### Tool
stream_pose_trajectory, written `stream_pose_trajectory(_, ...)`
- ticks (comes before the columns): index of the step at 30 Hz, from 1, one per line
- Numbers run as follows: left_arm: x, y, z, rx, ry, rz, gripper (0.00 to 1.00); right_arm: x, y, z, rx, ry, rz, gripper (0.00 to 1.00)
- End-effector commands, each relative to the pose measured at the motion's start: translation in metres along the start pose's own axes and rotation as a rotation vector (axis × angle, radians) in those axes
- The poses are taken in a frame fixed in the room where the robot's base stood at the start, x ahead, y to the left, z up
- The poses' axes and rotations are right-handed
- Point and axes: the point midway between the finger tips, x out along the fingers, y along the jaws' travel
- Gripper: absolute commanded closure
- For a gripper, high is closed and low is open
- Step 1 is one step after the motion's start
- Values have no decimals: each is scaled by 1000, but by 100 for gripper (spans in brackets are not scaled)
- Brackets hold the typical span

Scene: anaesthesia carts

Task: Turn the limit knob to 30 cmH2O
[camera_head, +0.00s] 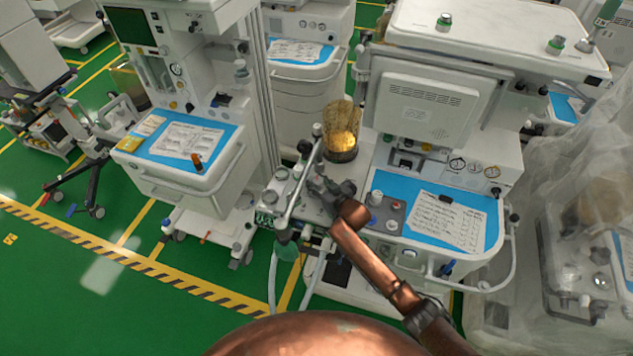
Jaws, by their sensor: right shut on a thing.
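The anaesthesia cart in the middle carries a grey-white breathing block (275,200) with several small knobs and a raised tube on its left side. My right arm comes up from the lower right, and my right gripper (318,184) is at the right part of this block. It is shut on what appears to be the limit knob, which is mostly hidden by the fingers. The knob's scale and setting are too small to read. My left gripper is not in view.
An amber bellows canister (341,128) stands just behind the gripper. A blue worktop with a paper sheet (446,220) lies to the right. Hoses hang below the block. Another cart (190,190) stands to the left, and a plastic-covered one (585,230) to the right.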

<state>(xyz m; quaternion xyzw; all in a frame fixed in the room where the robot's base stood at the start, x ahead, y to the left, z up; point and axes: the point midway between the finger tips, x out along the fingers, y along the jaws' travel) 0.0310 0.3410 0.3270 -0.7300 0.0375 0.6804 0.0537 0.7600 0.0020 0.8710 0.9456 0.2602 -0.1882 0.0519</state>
Motion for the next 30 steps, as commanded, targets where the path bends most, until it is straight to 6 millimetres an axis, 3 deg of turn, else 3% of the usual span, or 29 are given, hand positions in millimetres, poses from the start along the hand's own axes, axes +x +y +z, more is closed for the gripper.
stream_pose_trajectory(9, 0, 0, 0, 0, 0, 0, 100, 0, 0, 0, 1, 0, 0, 50)
stream_pose_trajectory(20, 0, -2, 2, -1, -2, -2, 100, -5, 0, 0, 0, 1, 0, 50)
stream_pose_trajectory(30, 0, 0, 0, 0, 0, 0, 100, -61, 0, 0, 0, 2, 0, 50)
